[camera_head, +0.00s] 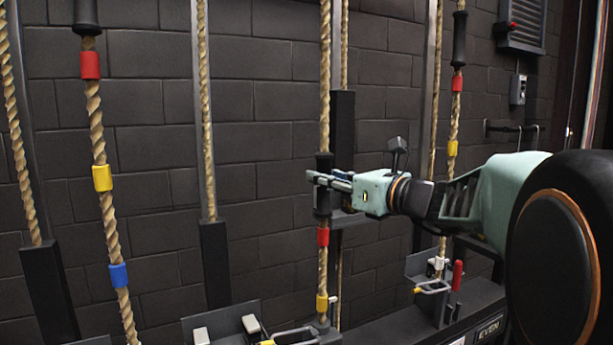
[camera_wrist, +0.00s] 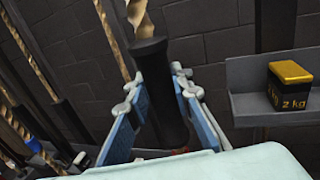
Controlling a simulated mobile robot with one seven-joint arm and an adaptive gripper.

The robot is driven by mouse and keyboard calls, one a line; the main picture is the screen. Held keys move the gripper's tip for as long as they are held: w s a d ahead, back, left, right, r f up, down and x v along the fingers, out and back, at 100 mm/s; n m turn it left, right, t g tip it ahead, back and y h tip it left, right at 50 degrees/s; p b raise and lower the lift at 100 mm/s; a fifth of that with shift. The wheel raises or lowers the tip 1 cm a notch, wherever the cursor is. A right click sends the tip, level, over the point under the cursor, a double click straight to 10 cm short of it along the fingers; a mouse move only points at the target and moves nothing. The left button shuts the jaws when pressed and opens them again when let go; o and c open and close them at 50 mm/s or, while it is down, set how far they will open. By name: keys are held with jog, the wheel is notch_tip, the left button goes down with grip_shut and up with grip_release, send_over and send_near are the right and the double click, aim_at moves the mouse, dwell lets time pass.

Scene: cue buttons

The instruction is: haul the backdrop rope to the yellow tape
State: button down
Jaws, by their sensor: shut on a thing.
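My gripper (camera_head: 322,181) is shut on the black grip sleeve (camera_head: 323,163) of the middle tan rope (camera_head: 325,75) in the head view. In the wrist view the black sleeve (camera_wrist: 160,90) stands between the blue finger pads, with twisted rope (camera_wrist: 138,20) above it. On this rope a red tape band (camera_head: 322,236) sits just below my gripper. The yellow tape (camera_head: 321,302) is further down, near the lower rail. Which of the ropes is the backdrop rope I cannot tell from any label.
A left rope (camera_head: 103,205) carries red, yellow and blue bands; a right rope (camera_head: 455,110) carries red and yellow. Black guide posts and a dark brick wall stand behind. A 2 kg weight (camera_wrist: 290,88) sits on a shelf (camera_wrist: 245,100) right of my gripper.

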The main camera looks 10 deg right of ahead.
jog(key=c, duration=1.7)
grip_release()
jog(key=v, duration=0.7)
jog(key=shift+s+d, duration=0.15)
jog(key=shift+s, duration=0.05)
